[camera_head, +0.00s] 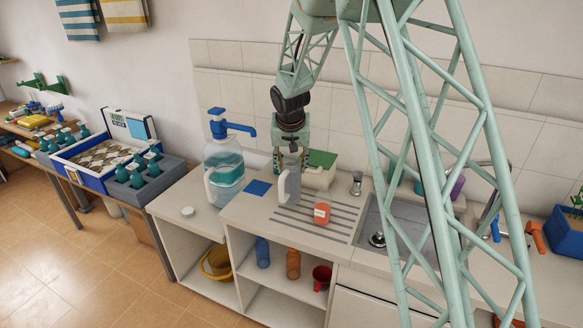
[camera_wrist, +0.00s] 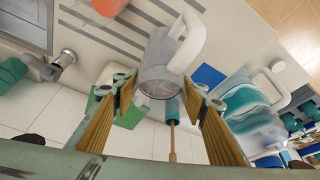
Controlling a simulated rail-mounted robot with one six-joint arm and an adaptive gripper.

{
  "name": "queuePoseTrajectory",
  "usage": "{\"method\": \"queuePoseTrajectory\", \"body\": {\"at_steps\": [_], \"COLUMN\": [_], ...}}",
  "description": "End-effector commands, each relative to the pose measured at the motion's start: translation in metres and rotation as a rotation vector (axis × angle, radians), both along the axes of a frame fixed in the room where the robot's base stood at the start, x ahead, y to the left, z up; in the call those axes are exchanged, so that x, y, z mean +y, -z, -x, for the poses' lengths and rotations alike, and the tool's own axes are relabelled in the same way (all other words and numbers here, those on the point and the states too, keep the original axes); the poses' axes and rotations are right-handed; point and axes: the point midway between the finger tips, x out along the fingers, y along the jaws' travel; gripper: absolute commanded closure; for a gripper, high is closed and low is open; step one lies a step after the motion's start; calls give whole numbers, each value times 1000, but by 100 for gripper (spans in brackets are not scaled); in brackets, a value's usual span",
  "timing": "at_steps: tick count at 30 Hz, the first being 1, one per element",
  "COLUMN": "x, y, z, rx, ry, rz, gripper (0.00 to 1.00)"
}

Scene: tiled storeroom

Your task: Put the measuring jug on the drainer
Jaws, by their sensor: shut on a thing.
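The measuring jug (camera_head: 290,184) is a clear, greyish vessel with a white handle on its left in the head view. It hangs upright beneath my gripper (camera_head: 290,158), which is shut on its upper part. In the wrist view the jug (camera_wrist: 160,66) shows between the two fingers of my gripper (camera_wrist: 160,86). The drainer (camera_head: 318,222) is the grooved part of the worktop. The jug's base is over or at the left back edge of these grooves; I cannot tell whether it touches. The grooves also show beside the jug in the wrist view (camera_wrist: 112,36).
An orange-red jar (camera_head: 322,213) stands on the drainer, right of the jug. A large water bottle with a blue pump (camera_head: 223,165) stands to the left, near a blue square (camera_head: 258,188). A green-topped container (camera_head: 320,168) is behind. The sink (camera_head: 385,225) lies right.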

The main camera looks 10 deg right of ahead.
Motion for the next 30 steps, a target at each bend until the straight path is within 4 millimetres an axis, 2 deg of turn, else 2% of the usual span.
{"method": "queuePoseTrajectory", "body": {"at_steps": [8,21,30], "x": [0,0,0], "y": [4,33,34], "z": [-1,-1,-1], "rx": [-2,-2,-2], "ry": [0,0,0], "rz": [0,0,0], "gripper": [93,93,93]}}
